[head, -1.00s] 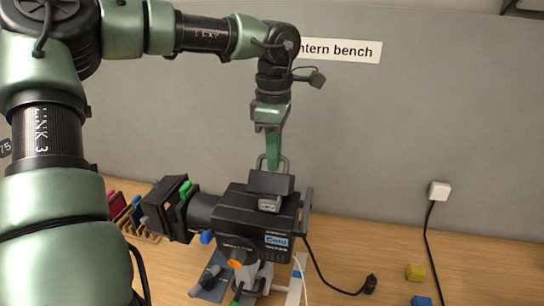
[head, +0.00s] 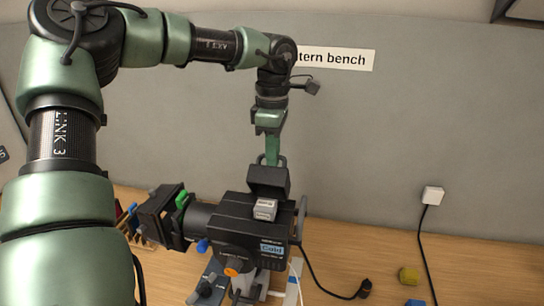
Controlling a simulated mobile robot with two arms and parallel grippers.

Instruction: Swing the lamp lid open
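The black lantern (head: 240,226) stands on the bench with its lens end to the left. Its dark lid (head: 268,179) is raised on top, tilted up behind a small grey labelled block (head: 265,210). My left gripper (head: 272,157) points straight down, its green fingers at the lid's top edge. The fingers overlap in this view, so I cannot tell whether they are shut or hold the lid's loop handle. The handle is mostly hidden behind the lid. A "Cold" label (head: 271,250) shows on the lantern's side. My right gripper is not in view.
A wooden rack (head: 139,234) with coloured slides stands at the left. A black cable plug (head: 364,288), a yellow block (head: 409,276) and a white wall plug (head: 433,195) with a cable are at the right. The grey wall is close behind.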

